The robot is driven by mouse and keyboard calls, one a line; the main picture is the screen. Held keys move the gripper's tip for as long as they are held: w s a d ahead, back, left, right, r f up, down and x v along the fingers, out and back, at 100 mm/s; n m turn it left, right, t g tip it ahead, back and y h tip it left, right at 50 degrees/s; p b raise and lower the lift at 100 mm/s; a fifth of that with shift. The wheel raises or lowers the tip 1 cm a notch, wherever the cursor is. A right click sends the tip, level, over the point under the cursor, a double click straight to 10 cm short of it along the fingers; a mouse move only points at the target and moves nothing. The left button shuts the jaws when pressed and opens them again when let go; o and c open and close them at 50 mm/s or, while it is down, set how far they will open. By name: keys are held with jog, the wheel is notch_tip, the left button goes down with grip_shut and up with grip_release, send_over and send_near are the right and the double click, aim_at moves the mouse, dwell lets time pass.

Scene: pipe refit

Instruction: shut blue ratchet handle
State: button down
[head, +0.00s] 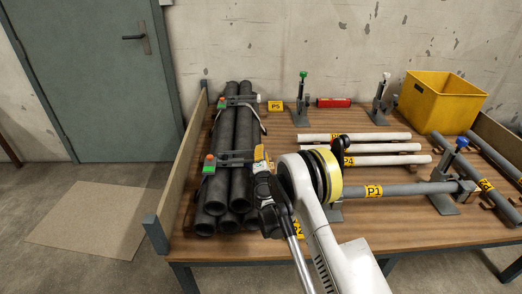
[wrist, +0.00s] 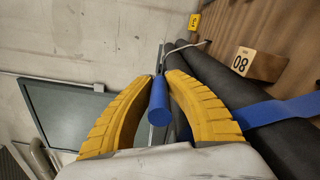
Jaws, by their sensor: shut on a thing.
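The blue ratchet handle (wrist: 158,98) is a short blue cylinder between my gripper's yellow fingers in the wrist view, its round end toward the camera. My gripper (wrist: 155,95) is shut on it. In the head view my gripper (head: 262,160) is at the right end of the near ratchet (head: 234,158), on top of the dark pipe bundle (head: 243,130). My gripper and arm hide the handle there. A blue strap (wrist: 278,110) crosses the pipes in the wrist view. I cannot tell the handle's angle to its ratchet.
A far ratchet (head: 240,100) with a pale handle clamps the same bundle. White pipes (head: 370,148), a grey pipe (head: 410,189) marked P1, upright clamps (head: 302,100) and a yellow bin (head: 441,102) are to the right. A wooden side board (head: 185,150) edges the bench (head: 285,135) at left.

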jog(key=shift+d, duration=0.2)
jog(key=c, duration=1.3)
grip_release()
jog(key=shift+d, duration=0.1)
jog(key=shift+s, duration=0.25)
jog(key=s, duration=0.7)
jog(key=shift+a, duration=0.25)
